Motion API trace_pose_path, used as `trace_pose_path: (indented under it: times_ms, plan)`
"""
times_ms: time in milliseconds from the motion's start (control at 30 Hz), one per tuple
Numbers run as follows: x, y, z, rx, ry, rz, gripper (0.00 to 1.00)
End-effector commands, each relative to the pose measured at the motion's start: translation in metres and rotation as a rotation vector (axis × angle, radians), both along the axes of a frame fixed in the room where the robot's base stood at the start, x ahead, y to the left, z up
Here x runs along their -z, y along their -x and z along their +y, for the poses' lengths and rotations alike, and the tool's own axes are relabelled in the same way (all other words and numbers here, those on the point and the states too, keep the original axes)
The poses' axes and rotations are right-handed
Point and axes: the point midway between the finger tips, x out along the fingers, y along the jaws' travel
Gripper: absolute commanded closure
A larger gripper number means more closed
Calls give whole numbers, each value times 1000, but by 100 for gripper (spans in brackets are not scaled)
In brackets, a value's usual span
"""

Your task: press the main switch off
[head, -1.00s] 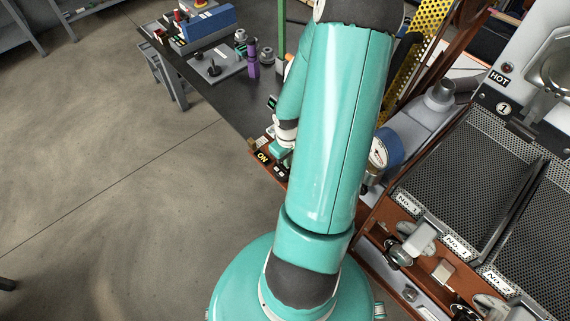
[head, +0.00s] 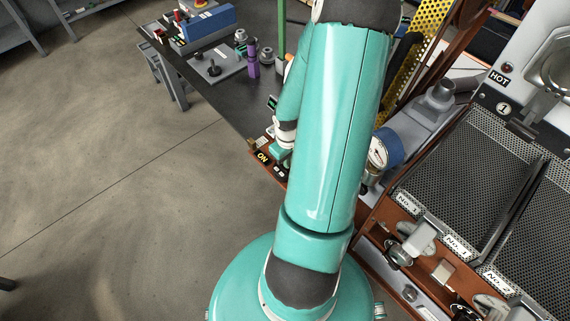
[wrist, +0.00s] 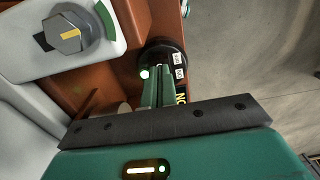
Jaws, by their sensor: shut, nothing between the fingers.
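My gripper (wrist: 157,72) is shut, with its green fingers together. In the wrist view the fingertips are over a dark round part (wrist: 164,48) on the brown panel, likely the main switch. The fingers cover much of it, so its position and any contact cannot be told. Two small white labels (wrist: 178,66) sit beside it, and a small lit lamp (wrist: 144,73) is at its left. A black label with yellow ON lettering (wrist: 181,97) is partly hidden by the gripper; it also shows in the head view (head: 262,157), next to my gripper (head: 281,150).
A grey knob with a yellow mark (wrist: 70,34) sits on a pale plate left of the fingers. In the head view, a pressure gauge (head: 378,153) and mesh trays (head: 470,160) are right of my arm. A dark bench (head: 225,95) extends behind; open floor lies left.

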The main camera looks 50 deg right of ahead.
Motion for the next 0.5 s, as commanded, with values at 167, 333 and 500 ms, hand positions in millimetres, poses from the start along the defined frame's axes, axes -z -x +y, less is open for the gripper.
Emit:
trace_pose_path:
  times_ms: [167,333,500]
  plan:
    - [2,0,0,-1,0,0,100]
    - [3,0,0,0,0,0,100]
    - [-6,0,-1,0,1,0,100]
